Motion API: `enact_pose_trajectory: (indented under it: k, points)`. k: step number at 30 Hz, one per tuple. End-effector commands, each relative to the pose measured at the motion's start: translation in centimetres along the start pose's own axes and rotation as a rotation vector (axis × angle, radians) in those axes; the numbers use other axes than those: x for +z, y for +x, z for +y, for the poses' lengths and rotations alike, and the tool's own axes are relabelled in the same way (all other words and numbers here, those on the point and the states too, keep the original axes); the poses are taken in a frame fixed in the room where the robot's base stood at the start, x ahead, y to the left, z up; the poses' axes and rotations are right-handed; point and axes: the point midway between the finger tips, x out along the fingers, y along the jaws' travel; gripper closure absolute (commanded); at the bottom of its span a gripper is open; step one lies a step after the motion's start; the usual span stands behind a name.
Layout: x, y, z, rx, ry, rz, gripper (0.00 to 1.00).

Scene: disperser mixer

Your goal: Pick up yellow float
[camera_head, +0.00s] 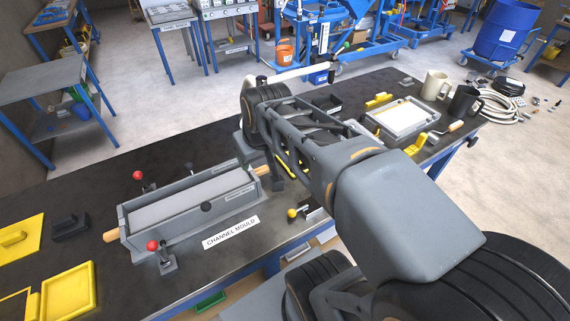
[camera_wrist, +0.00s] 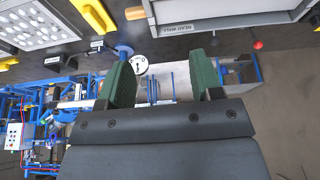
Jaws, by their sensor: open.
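A yellow float (camera_head: 14,237), a flat plate with a raised grip on top, lies on the dark bench at the far left in the head view. A black float-like piece (camera_head: 70,226) lies just right of it. In the wrist view my gripper (camera_wrist: 164,62) has its two green-padded fingers wide apart, with nothing between them. In the head view my arm reaches over the middle of the bench, well right of the yellow float. I cannot make out the fingers there. The yellow float cannot be surely identified in the wrist view.
A grey channel mould (camera_head: 190,205) with red-knobbed clamps stands between my arm and the yellow float. A yellow tray (camera_head: 70,292) lies at the front left. A framed tray (camera_head: 402,118), a cream mug (camera_head: 436,85) and a black mug (camera_head: 465,103) stand at right.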

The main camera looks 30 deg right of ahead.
Motion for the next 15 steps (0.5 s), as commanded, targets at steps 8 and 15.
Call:
enact_pose_trajectory:
  k: [8, 15]
  points:
    - [-4.9, 10.9, 10.0, 0.006, 0.026, -0.011, 0.40]
    - [-6.3, 16.1, 17.9, 0.007, 0.029, 0.000, 0.40]
